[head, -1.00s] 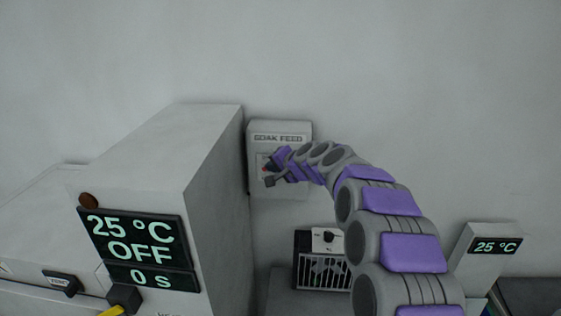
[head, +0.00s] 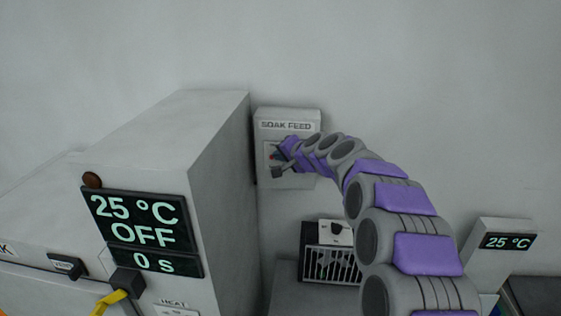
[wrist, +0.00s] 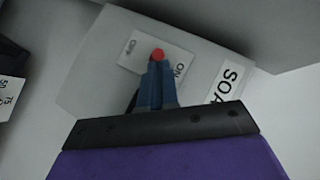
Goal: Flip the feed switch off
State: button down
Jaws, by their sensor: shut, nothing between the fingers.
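The feed switch box (head: 302,118), labelled SOAK FEED, is a pale panel on the back wall. In the wrist view its panel (wrist: 100,62) carries a white plate (wrist: 135,52) marked OFF and ON. A red-tipped lever (wrist: 157,54) shows just past my fingertips, nearer the ON mark than the plate's far edge. My gripper (wrist: 155,72) is shut and empty, with its blue fingers pointing at the red tip. Whether they touch it I cannot tell. In the head view my gripper (head: 280,165) is in front of the box and hides part of the plate and lever.
A large grey cabinet (head: 218,165) stands close to the left of the box, with a display (head: 135,220) reading 25 °C, OFF and 0 s. A wire-grilled unit (head: 331,264) sits below. A smaller 25 °C display (head: 508,241) is at right. The wall above is clear.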

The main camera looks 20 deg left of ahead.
notch_tip(320, 180, down, 4)
jog(key=s+f+n+t+y+b, duration=0.1)
jog(key=n+t+y+b, duration=0.15)
jog(key=b, duration=1.75)
jog(key=w+d+f+v, duration=0.1)
jog(key=f+v, duration=0.1)
jog(key=v, duration=1.1)
jog(key=shift+r+m, duration=0.15)
jog(key=shift+m, duration=0.2)
jog(key=shift+h, duration=0.25)
